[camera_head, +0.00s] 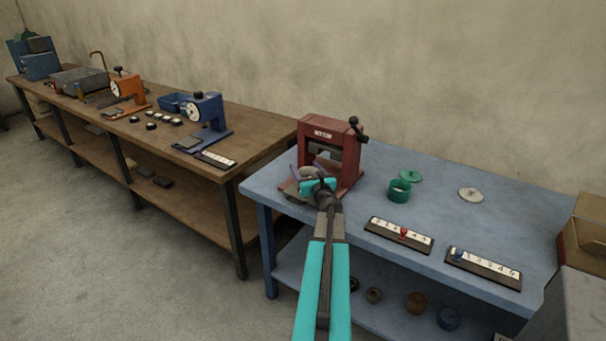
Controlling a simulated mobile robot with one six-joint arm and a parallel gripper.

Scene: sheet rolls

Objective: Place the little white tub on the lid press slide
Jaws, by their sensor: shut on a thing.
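The red lid press (346,162) stands at the back left corner of the blue table. Its slide (289,187) sticks out at the front left of the press, partly hidden by my gripper. My gripper (309,181) is at the front of the press, over the slide. It is shut on the little white tub (308,172), which looks greyish and small here. I cannot tell whether the tub touches the slide. A white lid (471,195) lies flat on the table to the right.
A green tub (399,191) and green lid (411,176) stand right of the press. Two numbered boards (399,236) (483,269) with pegs lie near the table's front edge. Several round pots sit on the lower shelf (290,272). A wooden bench (215,155) with dial devices adjoins at left.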

